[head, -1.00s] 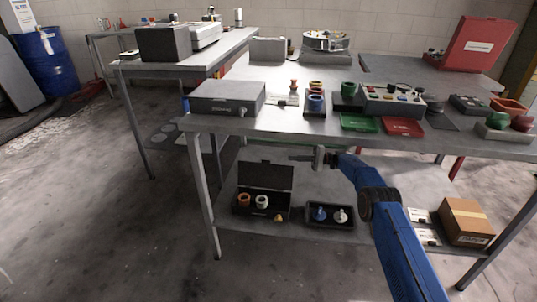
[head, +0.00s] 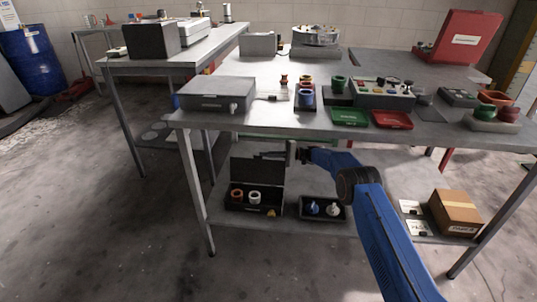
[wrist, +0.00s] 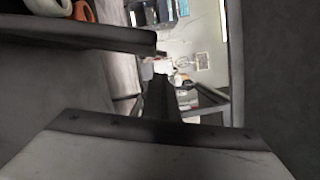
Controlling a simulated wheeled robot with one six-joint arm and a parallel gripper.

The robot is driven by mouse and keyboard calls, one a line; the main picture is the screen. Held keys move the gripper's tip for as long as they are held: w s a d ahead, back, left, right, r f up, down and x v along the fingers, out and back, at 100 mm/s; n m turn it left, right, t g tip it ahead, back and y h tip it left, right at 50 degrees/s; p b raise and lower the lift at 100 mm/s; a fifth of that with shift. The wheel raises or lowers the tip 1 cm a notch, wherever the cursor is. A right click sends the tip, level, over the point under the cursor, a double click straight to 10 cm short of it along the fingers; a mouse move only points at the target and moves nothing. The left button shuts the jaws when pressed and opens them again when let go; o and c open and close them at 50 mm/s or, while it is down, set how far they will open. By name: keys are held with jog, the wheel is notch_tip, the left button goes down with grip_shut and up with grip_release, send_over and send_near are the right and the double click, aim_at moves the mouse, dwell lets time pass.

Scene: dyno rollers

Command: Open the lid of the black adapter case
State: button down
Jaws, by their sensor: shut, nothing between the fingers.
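The black adapter case (head: 252,208) sits on the lower shelf under the front table. Its lid (head: 257,174) stands up at the back, and the case is open. An orange ring adapter (head: 237,196) and a white ring adapter (head: 254,197) are inside; a white and an orange ring also show at the upper left of the wrist view (wrist: 83,10). My gripper (head: 258,156) is shut and empty, pointing left along the lid's top edge. I cannot tell whether it touches the lid. In the wrist view its dark fingers (wrist: 160,98) are mid-picture.
A black tray (head: 322,217) with a blue and a white part stands right of the case. A cardboard box (head: 455,212) is farther right on the shelf. The tabletop (head: 275,120) is above my gripper, and a table leg (head: 198,195) stands left of the case.

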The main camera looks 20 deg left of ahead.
jog(key=shift+s+d+r, duration=0.15)
jog(key=shift+s+r, duration=0.05)
jog(key=shift+s, duration=0.3)
jog(key=shift+s+d+r, duration=0.1)
jog(key=shift+s+r, duration=0.05)
jog(key=shift+s, duration=0.35)
jog(key=s, duration=0.1)
jog(key=n, duration=0.1)
jog(key=s+r, duration=0.1)
jog(key=shift+s+d+r, duration=0.1)
jog(key=shift+s+d, duration=0.2)
jog(key=shift+d, duration=0.05)
